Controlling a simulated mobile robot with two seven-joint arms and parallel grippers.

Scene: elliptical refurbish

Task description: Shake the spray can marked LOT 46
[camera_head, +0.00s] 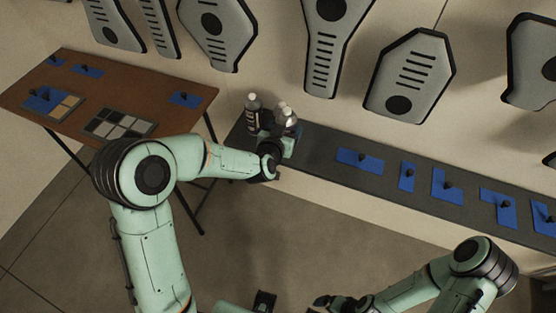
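Two or three small spray cans stand close together at the left end of the dark shelf. One has a dark body with a light cap (253,110). Beside it is a paler, greyish one (288,120). Their lot markings are too small to read. My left gripper (288,143) is right at the cans, in front of the paler one. Its fingers are mostly hidden, so its opening and any contact cannot be told. My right gripper (330,302) is low at the bottom of the view, away from the cans, and its fingers are not clear.
The long dark shelf (322,145) runs right along the wall, with several blue pads bearing small dark pieces (360,160). A brown table (150,90) at left holds a swatch tray (118,125) and blue pads. Grey panels (410,75) hang above. The floor between is open.

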